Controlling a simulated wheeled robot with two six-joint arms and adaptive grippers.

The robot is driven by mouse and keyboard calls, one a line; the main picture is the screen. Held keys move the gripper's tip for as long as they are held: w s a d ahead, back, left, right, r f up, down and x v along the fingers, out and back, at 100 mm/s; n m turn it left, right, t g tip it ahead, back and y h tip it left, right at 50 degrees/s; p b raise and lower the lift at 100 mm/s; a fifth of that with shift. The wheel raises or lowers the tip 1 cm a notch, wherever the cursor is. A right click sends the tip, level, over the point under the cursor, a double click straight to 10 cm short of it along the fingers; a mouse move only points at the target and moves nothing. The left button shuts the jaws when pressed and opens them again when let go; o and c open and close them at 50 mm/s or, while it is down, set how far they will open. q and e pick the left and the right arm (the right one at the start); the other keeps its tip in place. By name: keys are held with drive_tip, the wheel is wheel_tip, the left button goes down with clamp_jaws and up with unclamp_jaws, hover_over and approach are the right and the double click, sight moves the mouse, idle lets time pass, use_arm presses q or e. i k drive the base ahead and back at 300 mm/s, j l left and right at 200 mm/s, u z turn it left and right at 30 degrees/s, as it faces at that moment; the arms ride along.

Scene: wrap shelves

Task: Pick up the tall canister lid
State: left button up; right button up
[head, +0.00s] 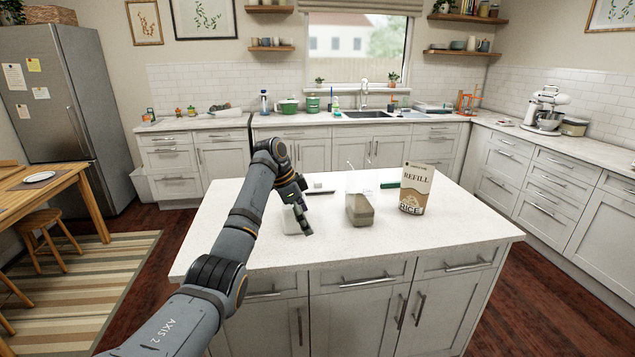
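A clear canister (360,208), partly filled with something brownish, stands on the white island top. Its upper part is transparent, and thin pale lines rise above it. A pale, whitish object (290,222) is on the island beside my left gripper and partly covered by it; I cannot tell whether it is the tall canister lid. My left gripper (302,216) is low over the island, left of the canister, with dark fingers pointing down next to the pale object. Its finger gap is not clear. My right gripper is out of view.
A rice refill bag (415,190) stands right of the canister. The island's front right is clear. Counters with a sink (365,115) line the back wall.

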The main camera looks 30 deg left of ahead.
sight(328, 188)
drive_tip(key=i+j, duration=1.05)
drive_tip(key=i, duration=0.2)
